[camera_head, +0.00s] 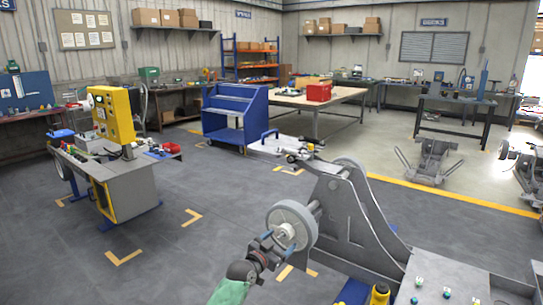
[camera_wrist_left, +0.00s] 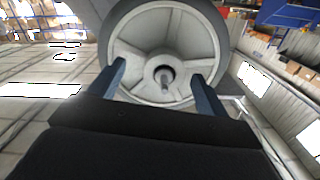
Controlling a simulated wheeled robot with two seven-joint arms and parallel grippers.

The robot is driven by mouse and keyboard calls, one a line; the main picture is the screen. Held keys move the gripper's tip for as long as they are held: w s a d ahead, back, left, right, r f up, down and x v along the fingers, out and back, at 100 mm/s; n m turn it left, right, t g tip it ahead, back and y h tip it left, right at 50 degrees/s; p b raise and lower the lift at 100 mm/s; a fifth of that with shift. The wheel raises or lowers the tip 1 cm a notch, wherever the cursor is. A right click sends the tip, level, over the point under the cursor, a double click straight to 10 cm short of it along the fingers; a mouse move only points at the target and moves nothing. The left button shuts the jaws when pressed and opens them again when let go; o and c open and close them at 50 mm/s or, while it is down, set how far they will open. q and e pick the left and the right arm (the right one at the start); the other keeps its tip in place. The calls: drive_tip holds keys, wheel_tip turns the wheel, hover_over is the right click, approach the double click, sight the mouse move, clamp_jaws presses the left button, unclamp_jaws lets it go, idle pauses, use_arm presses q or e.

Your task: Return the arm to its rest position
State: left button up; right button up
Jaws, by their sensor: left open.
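My left gripper (camera_head: 264,241) is open, at the near side of a grey wheel (camera_head: 286,214) mounted on a grey steel stand (camera_head: 345,205). In the left wrist view the two blue fingers (camera_wrist_left: 158,72) stand apart in front of the wheel's spoked face (camera_wrist_left: 135,40). The wheel's hub with a short pin (camera_wrist_left: 165,79) shows between them. Nothing is held between the fingers. I cannot tell whether the fingertips touch the wheel. My right gripper is not in view.
A grey bench (camera_head: 455,278) with small knobs is at the lower right, with a yellow bottle (camera_head: 379,295) beside it. A blue cart (camera_head: 232,118) and a yellow control box (camera_head: 113,115) stand farther back. The floor (camera_head: 190,255) left of the gripper is clear.

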use_arm(q)
drive_tip(key=s+a+f+n+g+y+p, duration=0.1)
drive_tip(key=s+a+f+g, duration=0.1)
drive_tip(key=s+f, duration=0.5)
drive_tip(key=s+a+f+n+g+y, duration=0.15)
drive_tip(key=s+f, duration=0.25)
drive_tip(key=s, duration=0.7)
drive_tip(key=s+a+f+n+g+y+p, duration=0.1)
drive_tip(key=s+a+f+g+y, duration=0.15)
drive_tip(key=s+f, duration=0.45)
drive_tip(key=s+a+n+g+y, duration=0.1)
drive_tip(key=s+a, duration=0.4)
drive_tip(key=s, duration=1)
drive_tip(key=s+a+n+g+y+p, duration=0.1)
drive_tip(key=s+a+g, duration=0.4)
drive_tip(key=s, duration=1.1)
drive_tip(key=shift+s+a+f+n+y, duration=0.15)
drive_tip(key=shift+a+f+n+y, duration=0.2)
drive_tip(key=shift+n+y, duration=0.5)
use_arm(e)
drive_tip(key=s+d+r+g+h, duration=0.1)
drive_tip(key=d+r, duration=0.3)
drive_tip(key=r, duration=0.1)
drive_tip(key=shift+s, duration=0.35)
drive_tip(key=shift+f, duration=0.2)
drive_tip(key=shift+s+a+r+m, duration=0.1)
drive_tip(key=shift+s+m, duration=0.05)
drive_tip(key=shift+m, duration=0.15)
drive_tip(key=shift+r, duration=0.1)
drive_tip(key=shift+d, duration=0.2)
